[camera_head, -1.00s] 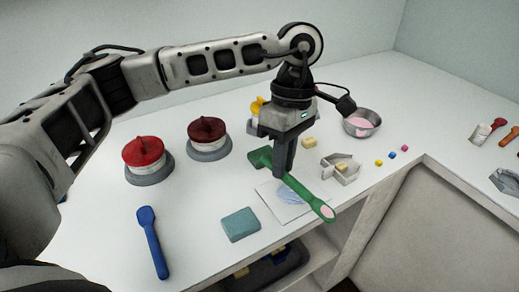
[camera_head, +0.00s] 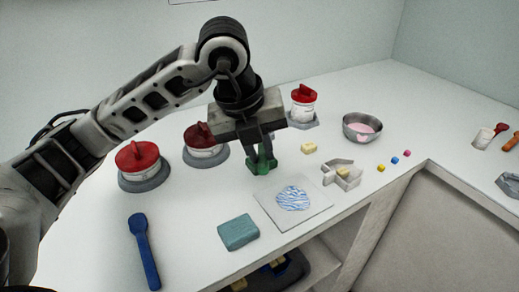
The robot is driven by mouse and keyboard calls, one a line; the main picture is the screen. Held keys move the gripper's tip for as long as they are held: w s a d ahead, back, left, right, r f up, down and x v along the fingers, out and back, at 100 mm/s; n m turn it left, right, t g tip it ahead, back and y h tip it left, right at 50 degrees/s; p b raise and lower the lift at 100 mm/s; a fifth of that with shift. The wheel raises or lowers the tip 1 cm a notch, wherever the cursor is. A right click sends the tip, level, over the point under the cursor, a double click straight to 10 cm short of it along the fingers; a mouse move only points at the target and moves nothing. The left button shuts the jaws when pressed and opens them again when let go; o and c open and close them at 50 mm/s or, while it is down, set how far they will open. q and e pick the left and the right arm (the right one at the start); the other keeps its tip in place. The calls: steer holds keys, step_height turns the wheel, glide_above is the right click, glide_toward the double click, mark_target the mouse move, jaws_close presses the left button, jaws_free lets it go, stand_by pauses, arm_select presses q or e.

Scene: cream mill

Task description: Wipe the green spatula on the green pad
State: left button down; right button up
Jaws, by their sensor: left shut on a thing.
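My left gripper (camera_head: 262,148) is shut on the green spatula (camera_head: 262,164), above the table behind the white tile. Only a short green part of the spatula shows below the fingers, pointing down; the rest is hidden by the gripper or foreshortened. I cannot tell whether its tip touches the table. The green pad (camera_head: 238,232), a teal-green block, lies flat near the front edge, in front of and left of the gripper and apart from the spatula. My right gripper is not in view.
A white tile (camera_head: 318,207) with blue streaks lies right of the pad. A blue spatula (camera_head: 147,254) lies at the left. Red-lidded jars (camera_head: 138,160) stand along the back. A metal bowl (camera_head: 362,126) with pink contents and a small grey holder (camera_head: 343,173) are at the right.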

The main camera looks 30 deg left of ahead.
arm_select(q)
steer(key=shift+f+b, duration=1.25)
steer(key=shift+f, duration=0.5)
steer(key=shift+f+b, duration=0.4)
steer(key=shift+f, duration=0.25)
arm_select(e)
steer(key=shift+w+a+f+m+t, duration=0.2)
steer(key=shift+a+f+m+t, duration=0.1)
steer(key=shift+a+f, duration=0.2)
arm_select(q)
steer(key=shift+f+b, duration=0.55)
steer(key=shift+b, duration=0.15)
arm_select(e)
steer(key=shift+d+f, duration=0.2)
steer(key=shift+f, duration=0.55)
arm_select(q)
steer(key=shift+s, duration=0.1)
